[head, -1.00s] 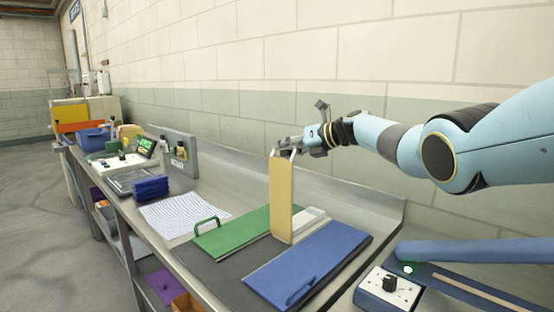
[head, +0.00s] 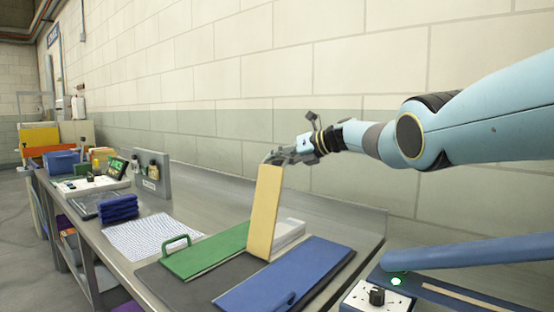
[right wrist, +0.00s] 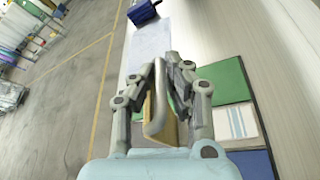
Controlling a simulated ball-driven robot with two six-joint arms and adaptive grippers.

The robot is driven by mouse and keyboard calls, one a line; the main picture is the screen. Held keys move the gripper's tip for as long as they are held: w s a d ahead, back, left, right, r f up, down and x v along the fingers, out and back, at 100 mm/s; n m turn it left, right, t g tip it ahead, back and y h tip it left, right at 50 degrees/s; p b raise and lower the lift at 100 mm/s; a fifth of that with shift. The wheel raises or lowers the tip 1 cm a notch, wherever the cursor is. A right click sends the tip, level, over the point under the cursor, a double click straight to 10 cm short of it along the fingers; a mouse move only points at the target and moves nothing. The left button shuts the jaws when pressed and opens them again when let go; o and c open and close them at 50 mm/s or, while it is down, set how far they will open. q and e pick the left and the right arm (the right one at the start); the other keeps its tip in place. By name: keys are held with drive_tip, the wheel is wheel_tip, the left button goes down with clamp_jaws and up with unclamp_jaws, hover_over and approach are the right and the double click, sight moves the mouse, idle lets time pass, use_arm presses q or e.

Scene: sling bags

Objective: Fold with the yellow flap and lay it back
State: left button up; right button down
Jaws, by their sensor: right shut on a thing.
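The yellow flap (head: 264,215) stands up from the folding board on the bench, its lower edge between the green panel (head: 205,252) and the blue panel (head: 290,278). It leans slightly, with its top toward the right. My right gripper (head: 277,160) is shut on the handle at the flap's top. In the right wrist view the gripper (right wrist: 165,75) closes around the pale handle loop (right wrist: 157,105), with the yellow flap (right wrist: 170,130) behind it. A whitish folded cloth (head: 290,232) lies behind the flap, partly hidden by it. My left gripper is not seen.
A striped cloth (head: 150,235) lies flat left of the board. A stack of dark blue cloths (head: 118,207) sits beyond it. A grey upright box (head: 153,172) stands near the wall. A control box (head: 377,300) with a black knob is at front right.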

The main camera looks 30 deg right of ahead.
drive_tip(key=c, duration=1.4)
unclamp_jaws()
drive_tip(key=shift+f, duration=0.15)
drive_tip(key=shift+s+d+r, duration=0.2)
drive_tip(key=shift+s+d, duration=0.25)
drive_tip(key=v, duration=1)
drive_tip(key=shift+s+r, duration=0.15)
drive_tip(key=shift+s, duration=0.2)
